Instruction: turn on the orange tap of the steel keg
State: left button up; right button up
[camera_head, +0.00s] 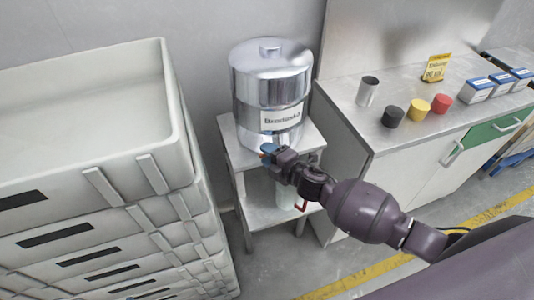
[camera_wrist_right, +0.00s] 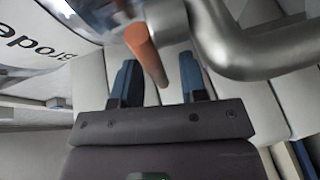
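The steel keg (camera_head: 270,90) stands on a small grey stand, with its lid on and a label on its front. My right gripper (camera_head: 266,151) is at the keg's lower front, where the tap is mostly hidden in the head view. In the right wrist view, the orange tap handle (camera_wrist_right: 146,54) points down between the two blue fingers of the right gripper (camera_wrist_right: 160,82). The fingers are apart, with gaps on both sides of the handle. The bent steel spout (camera_wrist_right: 222,45) is beside the handle. My left gripper is not in view.
Stacked white crates (camera_head: 150,120) rise close on the left. A steel counter (camera_head: 400,125) on the right holds a metal cup (camera_head: 367,92), several coloured jars and boxes. The stand (camera_head: 235,150) has a lower shelf with a pale container (camera_head: 285,193).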

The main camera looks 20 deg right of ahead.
jog(key=shift+w+a+f, duration=0.1)
jog(key=shift+w+a, duration=0.05)
jog(key=shift+w, duration=0.2)
grip_shut()
jog(key=shift+s, duration=0.1)
